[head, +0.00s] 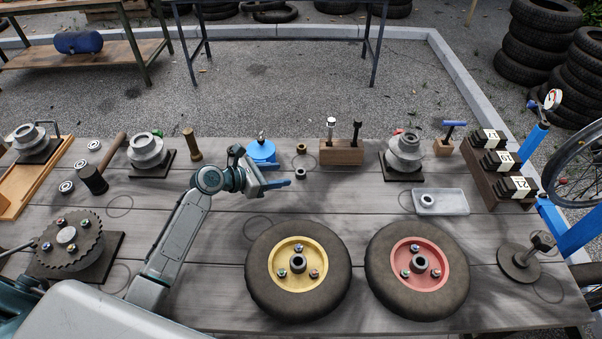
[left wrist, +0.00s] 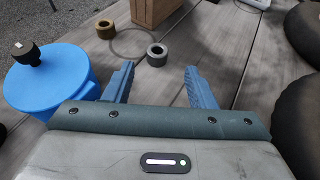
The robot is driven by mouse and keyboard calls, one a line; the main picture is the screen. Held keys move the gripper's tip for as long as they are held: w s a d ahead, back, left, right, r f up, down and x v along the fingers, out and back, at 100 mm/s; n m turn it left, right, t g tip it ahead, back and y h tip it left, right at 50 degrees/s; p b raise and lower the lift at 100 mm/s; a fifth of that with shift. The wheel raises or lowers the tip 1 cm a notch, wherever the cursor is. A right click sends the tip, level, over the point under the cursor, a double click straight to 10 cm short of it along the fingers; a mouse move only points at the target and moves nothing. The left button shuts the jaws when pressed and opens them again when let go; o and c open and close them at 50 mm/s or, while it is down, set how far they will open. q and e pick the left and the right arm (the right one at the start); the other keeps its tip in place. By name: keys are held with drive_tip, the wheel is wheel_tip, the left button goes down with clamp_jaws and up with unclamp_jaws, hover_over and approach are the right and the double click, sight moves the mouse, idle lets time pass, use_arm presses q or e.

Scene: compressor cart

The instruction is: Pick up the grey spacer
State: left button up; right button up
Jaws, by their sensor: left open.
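The grey spacer (head: 300,172) is a short ring lying on the wooden table, just beyond my left gripper's fingertips. It also shows in the left wrist view (left wrist: 157,54), ahead of the gap between the fingers and apart from both. A bronze-brown spacer (head: 301,148) of similar shape lies a little farther back; it shows in the left wrist view (left wrist: 106,28) up and left of the grey one. My left gripper (head: 284,174) is open and empty, its blue fingers pointing right, low over the table. My right gripper is not in view.
A blue lidded can (head: 262,151) stands close behind my left gripper. A wooden block (head: 341,154) with two upright tools is right of the spacers. A yellow-hubbed wheel (head: 272,254) and a red-hubbed wheel (head: 390,292) lie in front. A grey tray (head: 455,203) is farther right.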

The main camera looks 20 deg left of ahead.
sight(297, 173)
use_arm(q)
drive_tip(key=x, duration=0.6)
drive_tip(key=shift+w+f+p, duration=0.25)
drive_tip(key=shift+p, duration=0.15)
drive_tip(key=shift+c, duration=0.4)
drive_tip(key=c, duration=1)
